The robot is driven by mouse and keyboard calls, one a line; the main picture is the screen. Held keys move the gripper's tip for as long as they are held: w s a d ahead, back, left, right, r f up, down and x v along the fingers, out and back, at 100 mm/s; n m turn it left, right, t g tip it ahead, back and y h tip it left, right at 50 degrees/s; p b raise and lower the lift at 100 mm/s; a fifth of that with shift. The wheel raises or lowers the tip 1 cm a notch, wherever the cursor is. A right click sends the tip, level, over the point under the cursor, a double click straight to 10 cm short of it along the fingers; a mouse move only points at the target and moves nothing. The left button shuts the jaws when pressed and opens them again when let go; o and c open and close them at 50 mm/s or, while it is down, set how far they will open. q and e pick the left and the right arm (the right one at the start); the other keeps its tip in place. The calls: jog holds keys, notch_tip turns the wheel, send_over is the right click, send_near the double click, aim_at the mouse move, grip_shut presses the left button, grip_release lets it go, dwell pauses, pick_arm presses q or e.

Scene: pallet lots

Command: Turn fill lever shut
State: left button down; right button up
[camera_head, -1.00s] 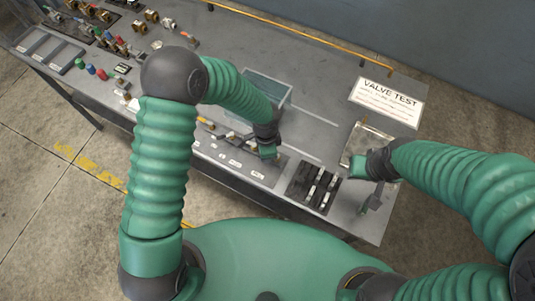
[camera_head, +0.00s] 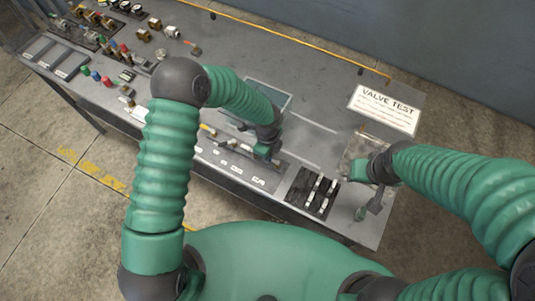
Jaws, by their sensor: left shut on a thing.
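My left gripper (camera_head: 263,151) is at the valve strip (camera_head: 238,164) along the front of the bench, in front of the clear tank. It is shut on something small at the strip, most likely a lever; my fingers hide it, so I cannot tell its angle. My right gripper (camera_head: 358,170) is over the bench's right end beside a shallow metal tray (camera_head: 366,148); whether its jaws are open does not show. The clear tank (camera_head: 268,93) is partly hidden behind my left forearm.
A black rack with pale bars (camera_head: 313,192) lies between my grippers. Several coloured valves (camera_head: 105,80) and grey bins (camera_head: 55,57) fill the left end. The bench middle behind the tank is clear.

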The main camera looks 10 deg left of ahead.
pick_arm(q)
jog(key=shift+w+r, duration=0.15)
jog(key=shift+w, duration=0.15)
jog(key=c, duration=1.5)
grip_release()
jog(key=shift+o, duration=0.2)
jog(key=shift+s, duration=0.2)
